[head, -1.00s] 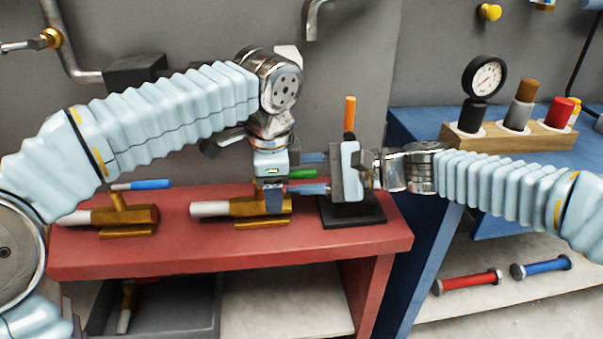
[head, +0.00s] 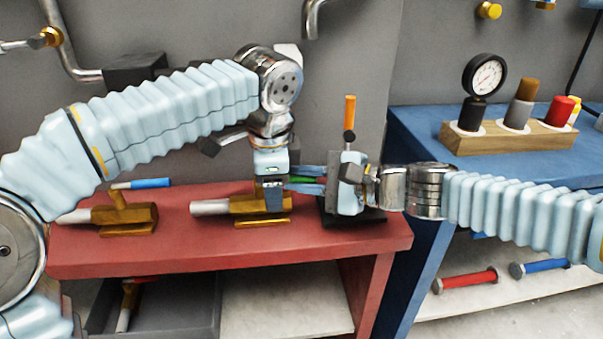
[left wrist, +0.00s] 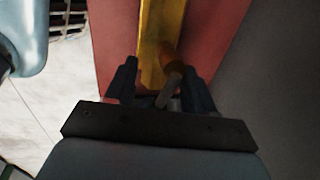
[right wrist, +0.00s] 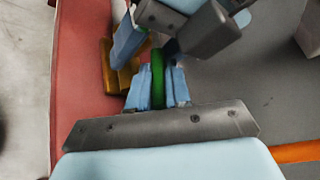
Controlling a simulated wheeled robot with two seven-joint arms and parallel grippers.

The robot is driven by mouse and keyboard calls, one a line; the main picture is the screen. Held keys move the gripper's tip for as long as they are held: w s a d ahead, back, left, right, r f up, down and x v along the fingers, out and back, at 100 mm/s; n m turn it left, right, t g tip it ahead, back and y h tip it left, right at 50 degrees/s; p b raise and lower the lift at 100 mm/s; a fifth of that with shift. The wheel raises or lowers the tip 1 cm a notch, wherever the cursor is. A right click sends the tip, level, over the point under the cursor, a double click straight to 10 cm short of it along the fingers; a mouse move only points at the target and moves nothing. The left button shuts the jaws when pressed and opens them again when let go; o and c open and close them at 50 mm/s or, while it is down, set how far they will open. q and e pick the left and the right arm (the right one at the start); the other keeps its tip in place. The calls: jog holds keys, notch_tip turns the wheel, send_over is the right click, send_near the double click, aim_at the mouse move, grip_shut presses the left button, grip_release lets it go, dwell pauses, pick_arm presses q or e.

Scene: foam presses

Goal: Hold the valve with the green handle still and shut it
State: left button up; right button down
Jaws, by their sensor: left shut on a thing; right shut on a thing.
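The valve with the green handle is a brass body (head: 245,206) with a pale pipe end, standing on the red bench. My left gripper (head: 273,192) points down and is shut on the valve body; the left wrist view shows the brass (left wrist: 160,45) between its fingers. The green handle (head: 302,180) points right from the valve. My right gripper (head: 308,180) comes from the right and is shut on it; the right wrist view shows the green handle (right wrist: 157,80) between the fingers. The handle's inner end is partly hidden by my left gripper.
A valve with a blue handle (head: 150,184) stands left on the red bench (head: 120,258). An orange-handled item (head: 350,112) stands behind my right gripper, on a dark base. A gauge (head: 487,75) and a wooden rack (head: 500,141) sit on the blue table. A grey bin (head: 200,312) is below.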

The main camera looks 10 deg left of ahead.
jog(key=shift+s+t, duration=0.2)
jog(key=shift+t, duration=0.1)
jog(key=c, duration=1.1)
grip_release()
jog(key=shift+d, duration=0.15)
jog(key=v, duration=1.1)
jog(key=shift+s+d+r, duration=0.15)
jog(key=shift+d+r, duration=0.1)
jog(key=shift+d, duration=0.05)
